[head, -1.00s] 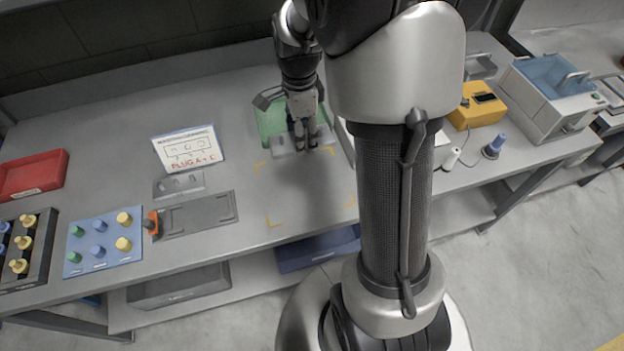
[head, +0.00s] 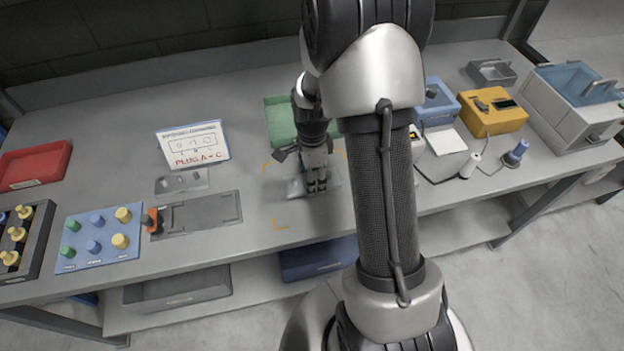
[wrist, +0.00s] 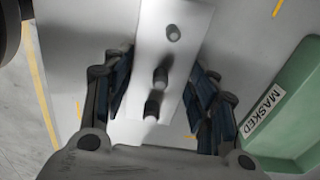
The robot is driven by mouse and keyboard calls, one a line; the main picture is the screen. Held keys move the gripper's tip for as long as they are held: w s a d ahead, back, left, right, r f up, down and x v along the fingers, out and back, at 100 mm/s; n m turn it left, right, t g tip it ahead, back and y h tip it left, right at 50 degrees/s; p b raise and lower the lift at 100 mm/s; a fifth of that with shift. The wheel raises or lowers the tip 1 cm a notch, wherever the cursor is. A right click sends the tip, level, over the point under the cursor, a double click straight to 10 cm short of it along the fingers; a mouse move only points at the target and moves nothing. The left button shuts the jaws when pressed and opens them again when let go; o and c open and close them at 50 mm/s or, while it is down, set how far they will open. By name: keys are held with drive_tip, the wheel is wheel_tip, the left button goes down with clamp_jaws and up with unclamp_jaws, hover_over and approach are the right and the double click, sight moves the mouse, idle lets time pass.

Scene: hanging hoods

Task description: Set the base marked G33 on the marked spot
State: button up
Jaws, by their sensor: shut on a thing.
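A pale grey base (head: 293,187) is between the fingers of my gripper (head: 317,187), inside the area framed by yellow corner marks (head: 280,226). In the wrist view the base (wrist: 180,15) is a narrow plate with a row of round dark features. The fingers of my gripper (wrist: 163,85) are on both sides of it, shut on it. Yellow marks (wrist: 279,8) show on the table around it. No G33 label is readable. I cannot tell whether the base touches the table. My arm hides part of the framed area's right side.
A green tray (head: 282,112) is just behind the framed area; its label reads MASKED in the wrist view.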

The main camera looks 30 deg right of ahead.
drive_tip(key=shift+f, duration=0.3)
drive_tip(key=shift+f, duration=0.2)
drive_tip(key=o, duration=1.5)
